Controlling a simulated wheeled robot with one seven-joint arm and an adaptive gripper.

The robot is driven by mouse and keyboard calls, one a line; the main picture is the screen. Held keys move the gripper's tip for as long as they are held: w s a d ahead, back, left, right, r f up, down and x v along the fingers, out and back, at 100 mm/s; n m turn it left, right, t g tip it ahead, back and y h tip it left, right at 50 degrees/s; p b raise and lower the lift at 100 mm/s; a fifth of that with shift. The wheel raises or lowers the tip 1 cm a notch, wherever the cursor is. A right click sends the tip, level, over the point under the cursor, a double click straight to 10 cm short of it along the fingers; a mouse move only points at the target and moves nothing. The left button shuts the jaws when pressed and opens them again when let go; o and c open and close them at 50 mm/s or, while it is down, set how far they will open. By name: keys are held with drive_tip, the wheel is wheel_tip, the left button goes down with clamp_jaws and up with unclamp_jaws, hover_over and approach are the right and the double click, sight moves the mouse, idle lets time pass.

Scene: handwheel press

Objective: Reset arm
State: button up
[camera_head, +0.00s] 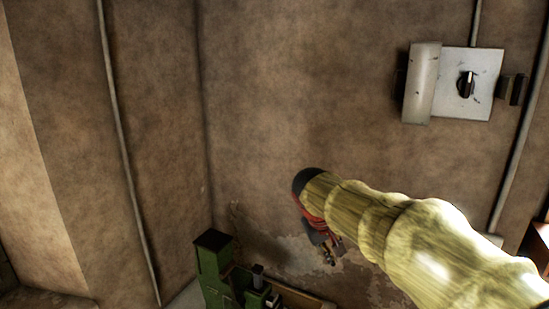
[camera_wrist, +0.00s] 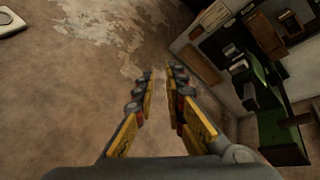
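My gripper (camera_head: 327,257) hangs at the end of my yellow-sleeved arm, near the middle of the head view, in front of the brown wall. In the wrist view the two yellow-and-black fingers of my gripper (camera_wrist: 161,75) stand apart with nothing between them. The green press (camera_head: 212,268) is at the bottom of the head view, to the left of and below my gripper. What looks like the same green machine (camera_wrist: 268,120) is at the right of the wrist view. Its handwheel cannot be made out, and its lower part is cut off in the head view.
A grey wall switch box (camera_head: 465,85) with a black knob is at the upper right. Thin pipes (camera_head: 125,160) run down the walls. The wall between my gripper and the left corner is bare. Shelf-like items (camera_wrist: 265,35) show at the upper right of the wrist view.

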drive_tip(key=s+d+f+m+y+b, duration=0.1)
drive_tip(key=s+f+b, duration=0.2)
drive_tip(key=s, duration=0.7)
drive_tip(key=s+d+f+m+t+y+b, duration=0.1)
drive_tip(key=s+f+b, duration=0.3)
drive_tip(key=s+f, duration=0.4)
drive_tip(key=s+d+f+m+y+b, duration=0.1)
drive_tip(key=s+f+b, duration=0.3)
drive_tip(key=s, duration=0.9)
drive_tip(key=shift+d+f+y, duration=0.2)
drive_tip(key=shift+f+y, duration=0.1)
drive_tip(key=shift+f, duration=0.45)
drive_tip(key=shift+o, duration=0.2)
